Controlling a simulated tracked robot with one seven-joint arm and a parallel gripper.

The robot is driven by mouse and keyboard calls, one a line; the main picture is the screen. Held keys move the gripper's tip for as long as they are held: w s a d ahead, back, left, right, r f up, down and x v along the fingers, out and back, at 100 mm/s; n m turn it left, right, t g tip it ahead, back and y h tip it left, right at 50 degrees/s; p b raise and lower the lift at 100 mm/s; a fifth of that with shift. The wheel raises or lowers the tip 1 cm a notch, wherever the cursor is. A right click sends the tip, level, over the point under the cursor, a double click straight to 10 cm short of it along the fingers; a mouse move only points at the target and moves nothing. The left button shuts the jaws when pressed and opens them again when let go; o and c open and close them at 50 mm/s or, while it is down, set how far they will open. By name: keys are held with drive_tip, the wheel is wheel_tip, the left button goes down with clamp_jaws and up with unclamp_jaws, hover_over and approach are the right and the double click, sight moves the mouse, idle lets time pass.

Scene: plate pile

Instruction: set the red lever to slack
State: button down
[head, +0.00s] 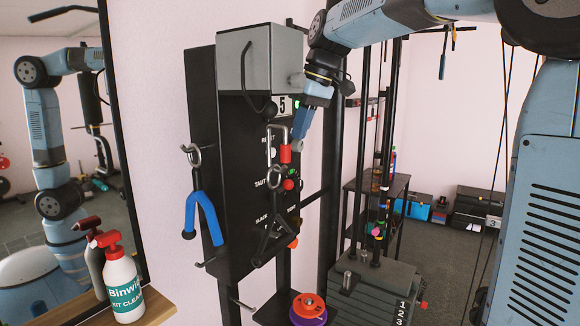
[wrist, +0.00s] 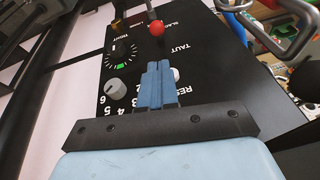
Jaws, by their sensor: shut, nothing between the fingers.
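The red lever's round red knob (wrist: 157,28) shows in the wrist view between the SLACK and TAUT labels on the black panel (wrist: 110,90). In the head view a red knob (head: 288,184) sits level with the TAUT label, just right of it. Its exact setting is hard to tell because hanging hardware covers part of the panel. My gripper (wrist: 158,66) is shut and empty, apart from the knob and near a pale round control by RESET. In the head view my gripper (head: 299,138) is in front of the panel's upper part, above the knob.
A red piece on a silver bar (head: 285,152) is close below my gripper. A grey box (head: 258,62) tops the panel. A spray bottle (head: 122,285) stands lower left on a shelf.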

hover_over(280, 190)
drive_tip(key=d, duration=0.2)
wheel_tip(280, 190, down, 10)
drive_tip(key=shift+s+r, duration=0.1)
drive_tip(key=shift+r, duration=0.15)
